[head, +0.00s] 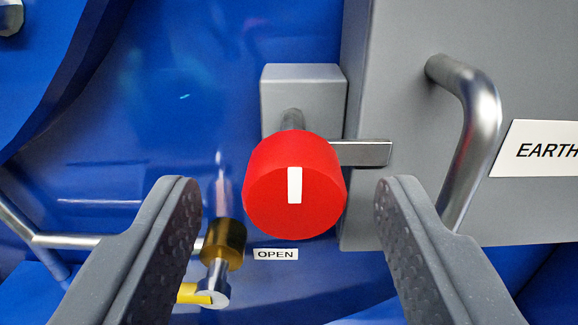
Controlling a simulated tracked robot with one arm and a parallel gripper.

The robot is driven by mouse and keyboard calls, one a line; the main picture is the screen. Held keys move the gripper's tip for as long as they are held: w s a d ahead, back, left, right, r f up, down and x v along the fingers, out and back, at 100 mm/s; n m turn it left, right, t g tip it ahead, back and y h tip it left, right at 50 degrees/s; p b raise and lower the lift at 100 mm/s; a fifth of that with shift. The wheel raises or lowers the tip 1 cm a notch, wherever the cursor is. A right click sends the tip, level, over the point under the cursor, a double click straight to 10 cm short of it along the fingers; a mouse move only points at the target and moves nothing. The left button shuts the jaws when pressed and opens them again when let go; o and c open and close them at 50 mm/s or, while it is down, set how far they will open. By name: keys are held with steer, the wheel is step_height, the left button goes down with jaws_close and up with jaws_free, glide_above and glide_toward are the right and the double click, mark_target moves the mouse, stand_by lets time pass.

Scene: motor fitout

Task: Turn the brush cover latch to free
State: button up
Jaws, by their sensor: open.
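The latch has a round red knob (265,205) with a white mark (295,185) that stands upright. The knob sits on a short shaft in front of a grey block (302,82) on the blue housing. A flat metal bar (365,153) reaches right from behind the knob and overlaps the edge of the grey cover (395,60). My gripper (290,200) is open, with one finger on each side of the knob. Gaps show between the knob and both fingers. A small label reading OPEN (276,254) is below the knob.
A bent metal handle (480,105) stands out from the cover at right, close to my right finger. A label beginning EARTH (545,150) is beside it. A brass and steel fitting (222,245) with a yellow part is at lower left, near my left finger.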

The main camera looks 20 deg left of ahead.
steer(key=shift+w+a, duration=0.2)
steer(key=shift+w, duration=0.4)
